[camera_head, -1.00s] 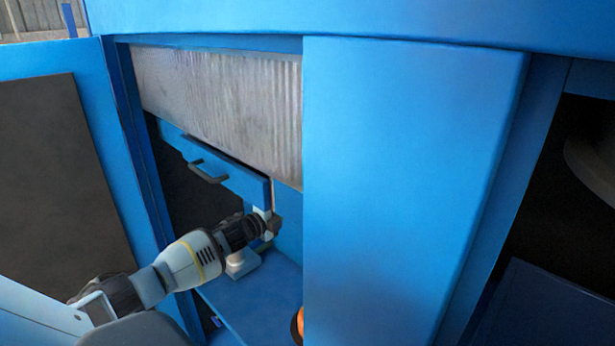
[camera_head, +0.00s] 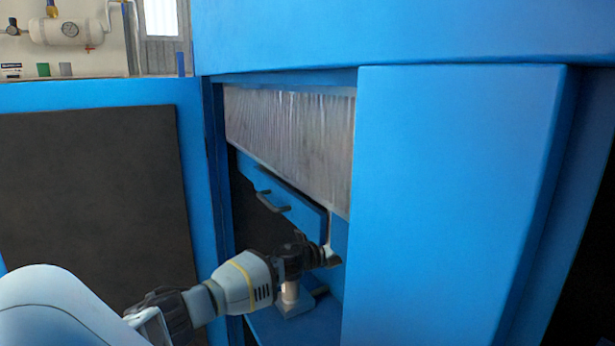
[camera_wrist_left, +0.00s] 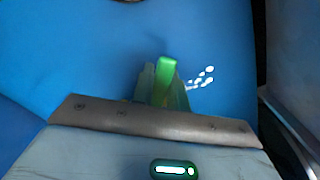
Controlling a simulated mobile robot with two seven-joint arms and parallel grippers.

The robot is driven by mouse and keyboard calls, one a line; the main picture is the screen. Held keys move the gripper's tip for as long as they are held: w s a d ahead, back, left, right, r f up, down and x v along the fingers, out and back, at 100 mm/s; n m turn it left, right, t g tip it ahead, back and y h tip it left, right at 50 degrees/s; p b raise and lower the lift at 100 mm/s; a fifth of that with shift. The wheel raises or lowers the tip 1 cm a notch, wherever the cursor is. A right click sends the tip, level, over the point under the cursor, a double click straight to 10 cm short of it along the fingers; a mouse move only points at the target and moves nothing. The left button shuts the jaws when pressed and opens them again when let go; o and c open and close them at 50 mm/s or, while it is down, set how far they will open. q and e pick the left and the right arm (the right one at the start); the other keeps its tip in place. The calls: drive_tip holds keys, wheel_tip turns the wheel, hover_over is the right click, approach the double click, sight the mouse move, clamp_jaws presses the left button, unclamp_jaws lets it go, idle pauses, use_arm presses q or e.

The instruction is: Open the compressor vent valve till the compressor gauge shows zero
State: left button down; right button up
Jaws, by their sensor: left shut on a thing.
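My left gripper (camera_head: 328,256) reaches into the opening of the blue cabinet, below a drawer-like blue panel. In the left wrist view its fingers (camera_wrist_left: 163,88) are shut on a green handle (camera_wrist_left: 167,68), which I take to be the vent valve's. The handle's lower part is hidden between the fingers, and in the head view the handle cannot be made out. Small white marks (camera_wrist_left: 203,76) show just right of it on the blue surface. I see no gauge that is clearly the compressor's. My right gripper is not in view.
The blue cabinet front (camera_head: 450,210) stands close on the right of my left arm. A blue panel with a dark inset (camera_head: 95,210) stands on the left.

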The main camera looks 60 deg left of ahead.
use_arm(q)
drive_tip(key=shift+d+r+m, duration=0.3)
drive_tip(key=shift+r+m, duration=0.45)
drive_tip(key=shift+m, duration=0.4)
drive_tip(key=shift+d+r+m, duration=0.3)
drive_tip(key=shift+r+m, duration=0.4)
drive_tip(key=shift+m, duration=0.45)
drive_tip(key=c, duration=1.6)
unclamp_jaws()
drive_tip(key=shift+s, duration=0.15)
drive_tip(key=shift+o, duration=1.1)
drive_tip(key=shift+d+f, duration=0.1)
drive_tip(key=shift+f, duration=0.15)
drive_tip(key=shift+d, duration=0.1)
drive_tip(key=shift+s+f, duration=0.1)
